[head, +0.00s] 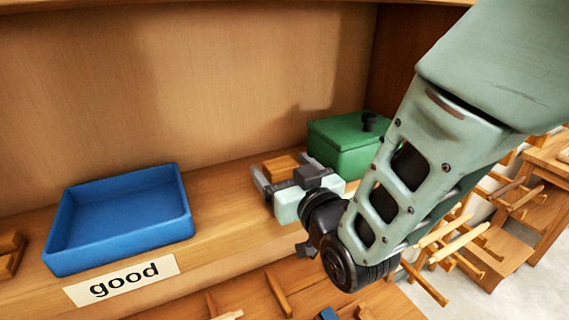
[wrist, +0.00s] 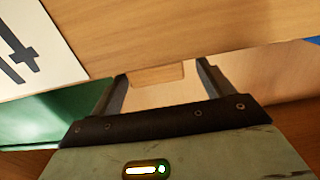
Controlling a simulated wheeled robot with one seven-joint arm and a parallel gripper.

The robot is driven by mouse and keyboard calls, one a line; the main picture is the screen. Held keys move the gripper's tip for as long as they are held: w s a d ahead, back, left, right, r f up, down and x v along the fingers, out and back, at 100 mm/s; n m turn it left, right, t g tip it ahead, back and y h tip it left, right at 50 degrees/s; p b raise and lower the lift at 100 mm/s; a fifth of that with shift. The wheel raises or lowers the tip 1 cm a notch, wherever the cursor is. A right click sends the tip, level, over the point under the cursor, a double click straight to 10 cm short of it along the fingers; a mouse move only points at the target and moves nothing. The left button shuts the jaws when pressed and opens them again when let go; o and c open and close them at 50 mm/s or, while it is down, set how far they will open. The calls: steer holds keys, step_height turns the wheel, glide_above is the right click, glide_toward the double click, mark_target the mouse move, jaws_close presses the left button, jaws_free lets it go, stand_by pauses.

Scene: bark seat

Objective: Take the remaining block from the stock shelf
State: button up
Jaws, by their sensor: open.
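A small wooden block (head: 280,166) lies on the wooden shelf (head: 225,205), left of a green lidded box. My gripper (head: 284,178) is low over the shelf with its fingers apart, one on each side of the block. In the wrist view, the block (wrist: 155,75) shows between the two dark fingers of my gripper (wrist: 160,82). Gaps show on both sides, so the fingers do not appear to press on it. My gripper's body hides part of the block in the head view.
A blue tray (head: 110,262) with a "good" label (head: 122,280) stands left on the shelf. The green box (head: 345,145) with a dark knob is close to my gripper's right. Another wooden piece (head: 10,252) is at the far left edge. Shelf between tray and gripper is clear.

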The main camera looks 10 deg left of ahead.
mark_target(277, 159)
steer(key=p+x, duration=0.2)
steer(key=x, duration=0.1)
steer(key=shift+w, duration=0.25)
steer(key=shift+w+a+f, duration=0.15)
steer(key=shift+w+a, duration=0.05)
steer(key=shift+w, duration=0.05)
steer(key=c, duration=1.1)
steer(key=shift+r, duration=0.2)
